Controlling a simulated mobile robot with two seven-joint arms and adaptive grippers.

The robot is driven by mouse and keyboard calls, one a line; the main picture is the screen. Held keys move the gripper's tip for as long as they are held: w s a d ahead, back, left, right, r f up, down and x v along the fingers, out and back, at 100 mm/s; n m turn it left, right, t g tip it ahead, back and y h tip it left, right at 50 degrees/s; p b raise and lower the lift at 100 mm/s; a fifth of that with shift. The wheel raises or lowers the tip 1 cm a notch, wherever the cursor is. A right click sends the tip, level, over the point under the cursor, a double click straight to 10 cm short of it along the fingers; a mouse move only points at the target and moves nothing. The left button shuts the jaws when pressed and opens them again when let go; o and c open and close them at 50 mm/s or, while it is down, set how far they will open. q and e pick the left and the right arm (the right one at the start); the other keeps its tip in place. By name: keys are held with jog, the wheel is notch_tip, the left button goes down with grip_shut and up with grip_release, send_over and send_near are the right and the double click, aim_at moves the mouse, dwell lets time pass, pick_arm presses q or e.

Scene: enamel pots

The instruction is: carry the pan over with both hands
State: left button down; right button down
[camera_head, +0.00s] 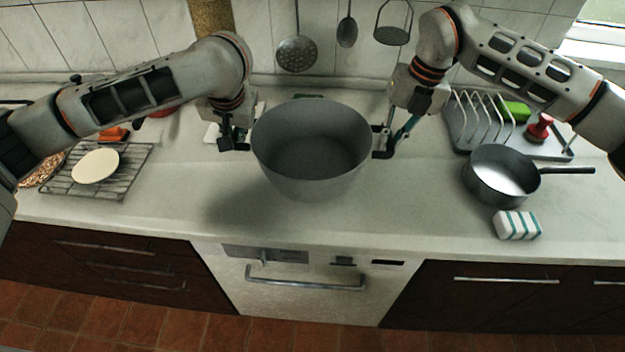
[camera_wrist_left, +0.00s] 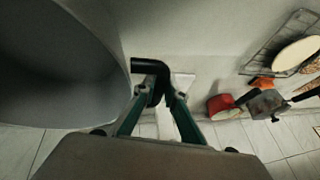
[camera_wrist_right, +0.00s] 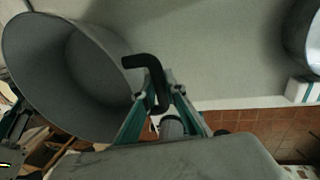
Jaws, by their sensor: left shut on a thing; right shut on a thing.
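The pan is a large deep grey pot (camera_head: 305,160) with two black side handles, at the middle of the head view. It looks empty and roughly level, and its shadow falls apart from it to the lower left, so it appears held above the counter. My left gripper (camera_head: 238,143) is shut on its left handle, a black bent bar (camera_wrist_left: 152,68) in the left wrist view. My right gripper (camera_head: 384,146) is shut on its right handle, which shows between the fingers in the right wrist view (camera_wrist_right: 152,72).
A small saucepan (camera_head: 492,180) and a striped sponge (camera_head: 517,225) stand right on the counter (camera_head: 420,210), before a dish rack (camera_head: 480,122). A wire rack (camera_head: 125,178) with a pale disc (camera_head: 95,166) lies left. Utensils hang behind. The counter's front middle is clear.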

pick_arm(q)
jog(key=shift+f, duration=0.1)
pick_arm(e)
jog(key=shift+f, duration=0.15)
